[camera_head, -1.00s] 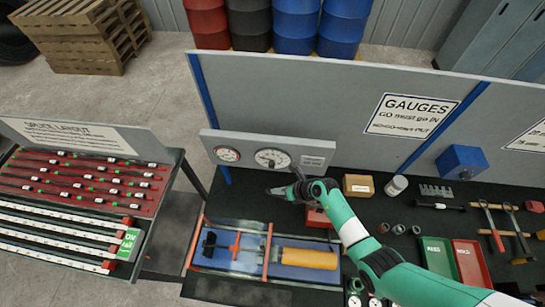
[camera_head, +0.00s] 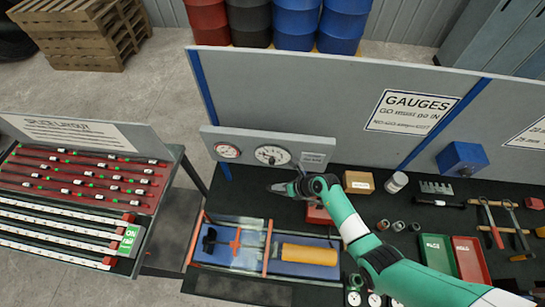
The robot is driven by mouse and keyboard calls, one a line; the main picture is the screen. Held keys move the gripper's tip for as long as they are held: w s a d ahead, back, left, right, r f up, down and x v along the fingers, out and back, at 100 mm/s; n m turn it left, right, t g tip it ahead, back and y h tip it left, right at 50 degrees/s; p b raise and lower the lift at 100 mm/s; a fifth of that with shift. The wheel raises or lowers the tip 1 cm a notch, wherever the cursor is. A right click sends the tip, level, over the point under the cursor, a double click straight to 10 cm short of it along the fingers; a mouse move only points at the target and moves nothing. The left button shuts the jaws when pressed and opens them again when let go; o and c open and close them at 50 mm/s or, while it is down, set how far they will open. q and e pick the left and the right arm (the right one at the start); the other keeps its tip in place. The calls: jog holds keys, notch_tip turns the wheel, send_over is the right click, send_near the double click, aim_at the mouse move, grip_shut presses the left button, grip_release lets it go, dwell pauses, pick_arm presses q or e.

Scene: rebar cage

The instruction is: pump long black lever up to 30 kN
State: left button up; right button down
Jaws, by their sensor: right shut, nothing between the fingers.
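My right gripper (camera_head: 273,188) is shut and empty, pointing left over the black bench top, just below the gauge board. A red block (camera_head: 319,215), perhaps the pump body, sits on the bench under my right wrist and is partly hidden by it. I cannot make out the long black lever clearly against the dark bench and my wrist. A large white dial (camera_head: 271,155) and a smaller red-rimmed dial (camera_head: 228,151) are on the grey gauge board. Their numbers and needle readings are too small to read. My left gripper is not in view.
A blue test bed (camera_head: 222,255) with a clear cover and an orange cylinder (camera_head: 309,255) lies in front of the gripper. A cardboard box (camera_head: 358,182) and a white cup (camera_head: 396,183) stand to the right. Green (camera_head: 437,254) and red (camera_head: 471,259) trays lie further right.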

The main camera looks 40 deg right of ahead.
aim_at(273, 191)
jog(key=shift+f, duration=0.1)
jog(key=shift+w+a+f+b, duration=0.15)
jog(key=shift+w+f+b, duration=0.05)
jog(key=shift+f+b, duration=0.3)
jog(key=shift+f, duration=0.1)
jog(key=shift+w+a+f+b, duration=0.2)
jog(key=shift+f+b, duration=0.2)
jog(key=shift+f, duration=0.2)
jog(key=shift+w+a+f+b, duration=0.15)
jog(key=shift+w+f+b, duration=0.05)
jog(key=shift+f+b, duration=0.4)
jog(key=shift+f, duration=0.1)
jog(key=shift+w+a+f+b, duration=0.1)
jog(key=shift+f+b, duration=0.3)
jog(key=shift+f, duration=0.25)
